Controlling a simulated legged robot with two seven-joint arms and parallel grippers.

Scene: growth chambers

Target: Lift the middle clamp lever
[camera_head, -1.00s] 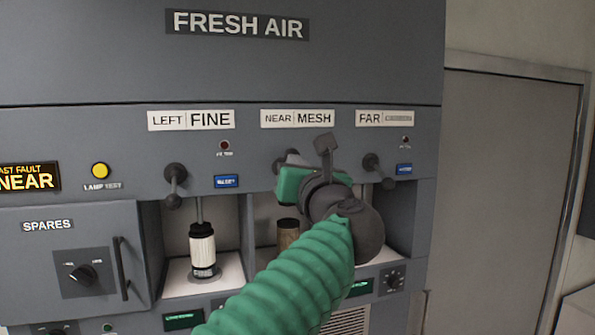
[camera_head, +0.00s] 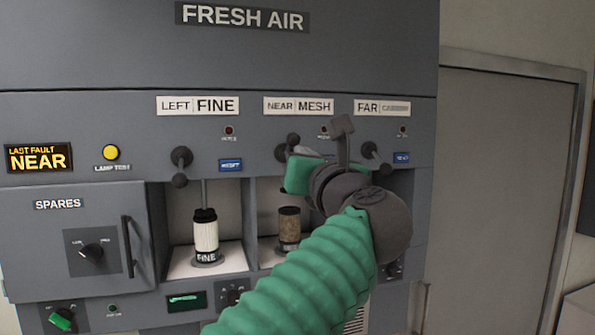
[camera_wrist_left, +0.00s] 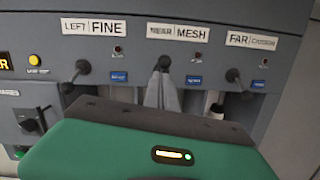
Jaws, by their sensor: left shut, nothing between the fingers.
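The middle clamp lever (camera_head: 281,152) is a dark lever with a round knob on the grey panel, under the NEAR MESH label (camera_head: 298,105). In the head view it points down and to the left. It also shows in the left wrist view (camera_wrist_left: 164,62), just beyond the fingertips. My left gripper (camera_head: 298,152) is shut and empty, its fingertips right by the lever; its green body partly hides the area below. The pale fingers (camera_wrist_left: 162,82) show together in the wrist view. I cannot tell whether they touch the lever. My right gripper is not in view.
The left lever (camera_head: 180,168) hangs down under the FINE label. The far lever (camera_head: 376,158) slants right, close to my wrist. The open bays below hold a white FINE cartridge (camera_head: 206,235) and a brown one (camera_head: 289,226). A lit display (camera_head: 39,158) reads LAST FAULT NEAR.

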